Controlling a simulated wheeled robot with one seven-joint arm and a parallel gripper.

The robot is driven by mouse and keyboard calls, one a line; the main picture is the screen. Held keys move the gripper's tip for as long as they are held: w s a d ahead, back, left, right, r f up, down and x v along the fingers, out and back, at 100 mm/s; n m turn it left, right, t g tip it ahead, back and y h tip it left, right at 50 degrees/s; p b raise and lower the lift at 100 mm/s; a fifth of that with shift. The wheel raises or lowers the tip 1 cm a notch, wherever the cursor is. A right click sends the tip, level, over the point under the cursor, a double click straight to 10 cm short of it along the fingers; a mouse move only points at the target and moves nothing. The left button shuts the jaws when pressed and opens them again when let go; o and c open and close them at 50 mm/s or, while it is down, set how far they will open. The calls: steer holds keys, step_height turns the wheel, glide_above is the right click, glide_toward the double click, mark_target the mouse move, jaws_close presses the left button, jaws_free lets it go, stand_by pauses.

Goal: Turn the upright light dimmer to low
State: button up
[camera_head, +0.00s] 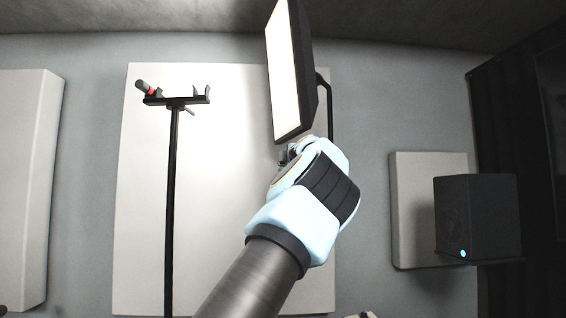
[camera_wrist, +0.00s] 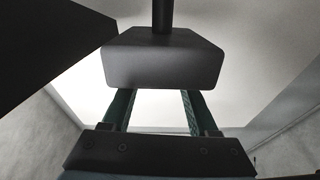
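The upright light (camera_head: 288,75) is a tall panel with a bright white face and a black frame, at the top centre of the head view. A black pole (camera_head: 330,105) stands behind its right edge. My gripper (camera_head: 290,153) is just below the panel's lower end. In the wrist view my gripper (camera_wrist: 157,104) has two green fingers set apart, with nothing seen between them. A dark rounded block (camera_wrist: 163,60) on a pole lies over the finger ends and hides them. I cannot tell whether they touch it. I cannot make out the dimmer for certain.
A black stand (camera_head: 173,190) with a crossbar and a red-banded microphone-like piece (camera_head: 146,87) is at left. A black speaker (camera_head: 478,215) is at right. Pale panels (camera_head: 135,200) hang on the grey wall. A dark slab (camera_wrist: 45,45) fills the wrist view's upper left.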

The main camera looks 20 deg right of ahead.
jaws_close()
stand_by(0.3)
steer(key=g+p, duration=0.1)
steer(key=p, duration=0.2)
steer(key=g+p, duration=0.2)
steer(key=p, duration=0.2)
steer(key=shift+r+p, duration=0.3)
steer(key=shift+r, duration=0.1)
steer(key=shift+f, duration=0.15)
steer(key=shift+o, duration=1)
jaws_free()
